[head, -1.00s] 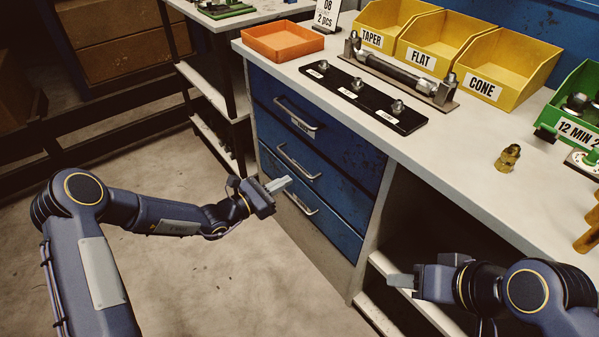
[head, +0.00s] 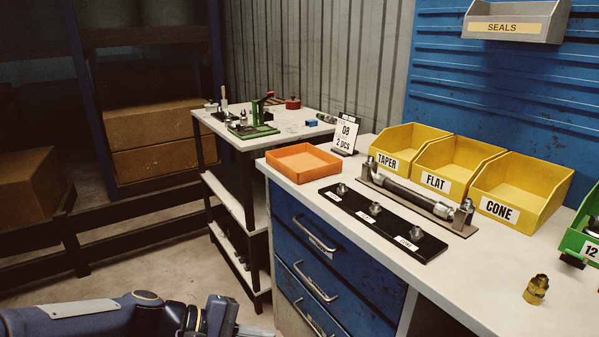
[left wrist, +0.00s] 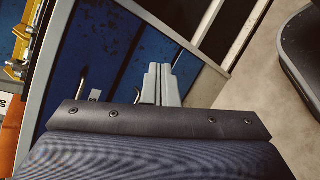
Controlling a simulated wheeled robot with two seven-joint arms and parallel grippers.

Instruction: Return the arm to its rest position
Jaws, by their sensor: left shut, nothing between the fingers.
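My left arm comes in along the bottom left of the head view, and its gripper (head: 250,331) is cut by the bottom edge. In the left wrist view the two grey fingers of the left gripper (left wrist: 159,72) lie together with nothing between them. They point toward the blue drawer front (left wrist: 110,45), clear of the bench top. My right arm and gripper are out of view.
The bench holds an orange tray (head: 277,167), a black plate with fittings (head: 392,236), a hose on a stand (head: 412,197), yellow bins (head: 520,212) and a brass fitting (head: 536,290). A side table (head: 290,128) carries a green tool (head: 256,128). Floor shows left of the drawers.

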